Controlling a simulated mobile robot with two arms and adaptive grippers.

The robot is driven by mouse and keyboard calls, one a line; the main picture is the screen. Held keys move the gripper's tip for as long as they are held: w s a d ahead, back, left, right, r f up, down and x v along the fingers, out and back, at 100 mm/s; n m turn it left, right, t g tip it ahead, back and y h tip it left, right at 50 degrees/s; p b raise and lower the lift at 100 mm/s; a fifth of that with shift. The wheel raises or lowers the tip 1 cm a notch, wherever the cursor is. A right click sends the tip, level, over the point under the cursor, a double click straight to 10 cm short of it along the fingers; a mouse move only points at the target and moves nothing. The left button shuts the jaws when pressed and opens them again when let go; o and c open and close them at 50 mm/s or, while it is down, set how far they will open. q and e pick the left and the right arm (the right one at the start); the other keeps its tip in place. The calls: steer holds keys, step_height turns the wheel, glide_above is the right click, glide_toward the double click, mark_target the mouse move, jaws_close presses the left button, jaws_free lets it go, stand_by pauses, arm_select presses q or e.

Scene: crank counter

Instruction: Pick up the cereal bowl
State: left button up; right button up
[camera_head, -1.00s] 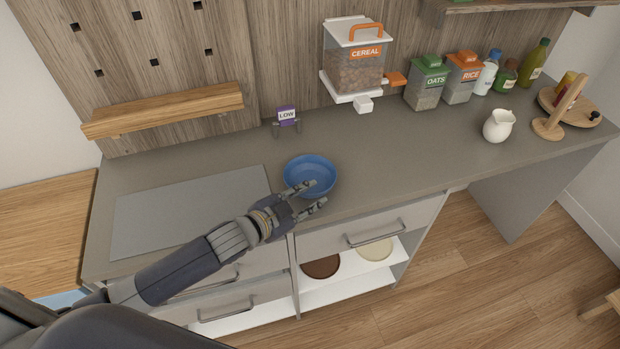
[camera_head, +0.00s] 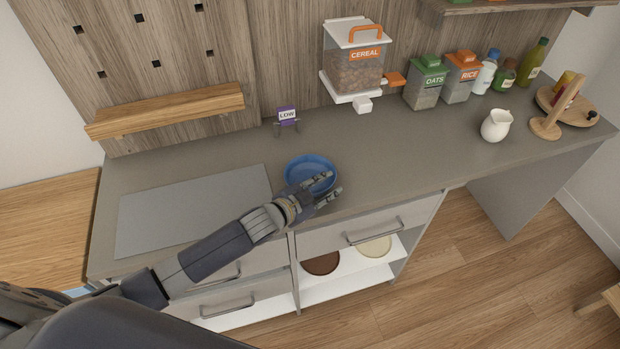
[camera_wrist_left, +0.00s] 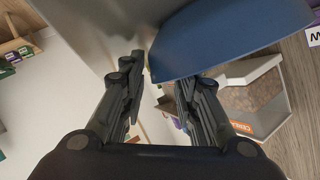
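The blue cereal bowl (camera_head: 302,166) stands upright on the grey counter, right of the grey board. My left gripper (camera_head: 334,187) is at the bowl's near right side, its fingers apart and partly covering the rim. In the left wrist view the bowl (camera_wrist_left: 225,35) fills the upper right. The fingers (camera_wrist_left: 157,85) are spread there with a gap between them, and the right finger's tip is close against the bowl's edge. I cannot tell whether it touches. My right gripper is not in view.
A cereal dispenser (camera_head: 355,75) is on the wall behind. Oats (camera_head: 428,85) and rice (camera_head: 461,80) containers, bottles and a white jug (camera_head: 496,125) are to the right. The counter (camera_head: 400,150) right of the bowl is clear.

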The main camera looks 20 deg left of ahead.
arm_select(q)
jaws_close()
stand_by(0.3)
